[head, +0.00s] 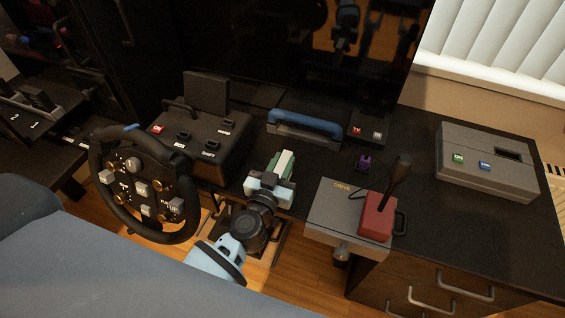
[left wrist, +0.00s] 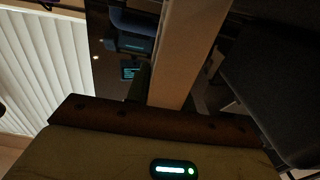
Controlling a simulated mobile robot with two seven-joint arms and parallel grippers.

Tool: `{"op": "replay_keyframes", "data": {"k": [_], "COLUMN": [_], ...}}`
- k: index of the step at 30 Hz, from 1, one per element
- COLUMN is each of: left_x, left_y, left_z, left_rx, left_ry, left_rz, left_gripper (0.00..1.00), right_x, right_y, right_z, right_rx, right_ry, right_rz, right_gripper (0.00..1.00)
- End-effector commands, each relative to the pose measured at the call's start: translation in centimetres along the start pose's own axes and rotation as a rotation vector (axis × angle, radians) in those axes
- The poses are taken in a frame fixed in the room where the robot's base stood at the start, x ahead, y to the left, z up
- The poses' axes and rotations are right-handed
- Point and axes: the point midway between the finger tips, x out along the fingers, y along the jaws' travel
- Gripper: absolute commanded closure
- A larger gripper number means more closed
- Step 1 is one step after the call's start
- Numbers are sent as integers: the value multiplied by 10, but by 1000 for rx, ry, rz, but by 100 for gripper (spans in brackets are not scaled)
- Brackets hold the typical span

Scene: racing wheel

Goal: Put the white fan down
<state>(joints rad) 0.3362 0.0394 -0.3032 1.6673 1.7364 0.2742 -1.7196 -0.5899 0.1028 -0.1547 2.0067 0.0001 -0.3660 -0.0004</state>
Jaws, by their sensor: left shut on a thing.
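My left gripper (head: 279,176) is in the middle of the head view, over the front edge of the dark desk. It is shut on a small white and pale green piece, which I take to be the white fan (head: 286,161). The fan is partly hidden by the gripper, and I cannot tell whether it touches the desk. In the left wrist view a pale flat bar (left wrist: 187,50) stands close to the camera; I cannot tell whether it is the fan. My right gripper does not show.
A racing wheel (head: 143,187) and black control box (head: 205,135) are on the left. A blue-handled bar (head: 304,125) lies behind the gripper. A purple piece (head: 364,162), a grey box with a red shifter (head: 378,217) and a grey button box (head: 487,165) are right. Dark desk (head: 425,225) is bare between them.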

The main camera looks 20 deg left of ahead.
Motion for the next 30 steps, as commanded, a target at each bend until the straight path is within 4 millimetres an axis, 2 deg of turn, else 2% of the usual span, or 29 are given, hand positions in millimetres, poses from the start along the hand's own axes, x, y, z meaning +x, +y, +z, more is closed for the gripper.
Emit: {"op": "replay_keyframes", "data": {"k": [1, 5, 17, 23, 30], "left_x": [0, 0, -2, -31, -79], "left_y": [0, 0, 0, 0, 0], "left_z": [1, 1, -3, -3, -1], "left_rx": [1, 1, 1, 2, 2], "left_ry": [-1, -1, 0, -2, -3], "left_rz": [0, 0, 0, 0, 1], "left_gripper": [73, 56, 55, 55, 55], "right_x": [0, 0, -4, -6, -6], "right_y": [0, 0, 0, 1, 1], "right_z": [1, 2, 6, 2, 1], "right_rx": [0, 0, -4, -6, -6], "right_ry": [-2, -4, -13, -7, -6], "right_rz": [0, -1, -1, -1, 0], "right_gripper": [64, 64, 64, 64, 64]}}
